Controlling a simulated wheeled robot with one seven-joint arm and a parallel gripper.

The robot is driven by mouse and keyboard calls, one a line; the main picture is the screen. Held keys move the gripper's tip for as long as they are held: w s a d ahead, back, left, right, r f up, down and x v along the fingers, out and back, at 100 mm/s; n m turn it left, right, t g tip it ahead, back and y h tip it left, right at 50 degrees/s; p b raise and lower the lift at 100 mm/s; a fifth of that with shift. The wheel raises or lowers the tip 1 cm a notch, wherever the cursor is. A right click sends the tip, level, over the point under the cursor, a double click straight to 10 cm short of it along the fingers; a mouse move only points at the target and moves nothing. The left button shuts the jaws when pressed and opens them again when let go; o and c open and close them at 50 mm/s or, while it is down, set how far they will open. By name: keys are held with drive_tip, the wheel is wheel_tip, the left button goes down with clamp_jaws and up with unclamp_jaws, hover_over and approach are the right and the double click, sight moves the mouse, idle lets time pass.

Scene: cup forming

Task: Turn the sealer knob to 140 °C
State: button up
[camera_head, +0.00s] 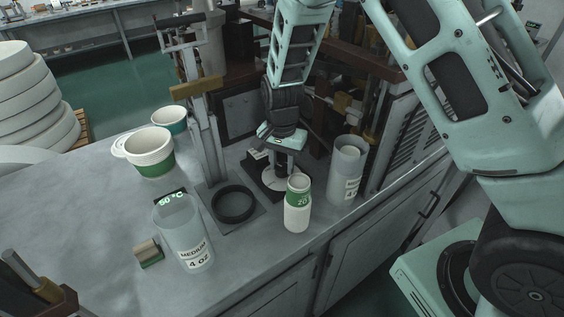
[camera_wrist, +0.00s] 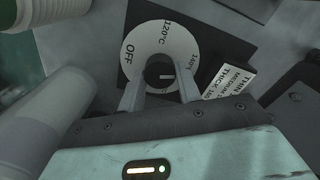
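The sealer's white dial (camera_wrist: 146,45), marked OFF, 120°C and 140°C, lies below my gripper in the wrist view. In the head view my gripper (camera_head: 277,150) stands over the dial (camera_head: 275,179) and hides most of the knob. A small display (camera_head: 171,199) reads 50 °C in green.
A clear "MEDIUM 4 OZ" container (camera_head: 184,236) and white-and-green cups (camera_head: 152,152) stand farther left. The counter's left side is mostly free.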

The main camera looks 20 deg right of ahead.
sight(282, 167)
drive_tip(key=o, duration=0.4)
drive_tip(key=shift+r, duration=0.1)
wheel_tip(282, 167, up, 17)
drive_tip(key=b, duration=0.3)
drive_tip(key=shift+r, duration=0.15)
drive_tip(key=s+a+f+n, duration=0.1)
drive_tip(key=s+a+n, duration=0.1)
drive_tip(key=s+n, duration=0.3)
drive_tip(key=s+a+f+n+b, duration=0.1)
drive_tip(key=s+n, duration=0.5)
drive_tip(key=s, duration=0.7)
drive_tip(key=s+a+f+n, duration=0.3)
drive_tip(key=s+n, duration=0.3)
drive_tip(key=s, duration=0.4)
drive_tip(key=shift+s+a+f+y+b, duration=0.15)
drive_tip(key=shift+a+y+b, duration=0.15)
drive_tip(key=shift+a, duration=0.45)
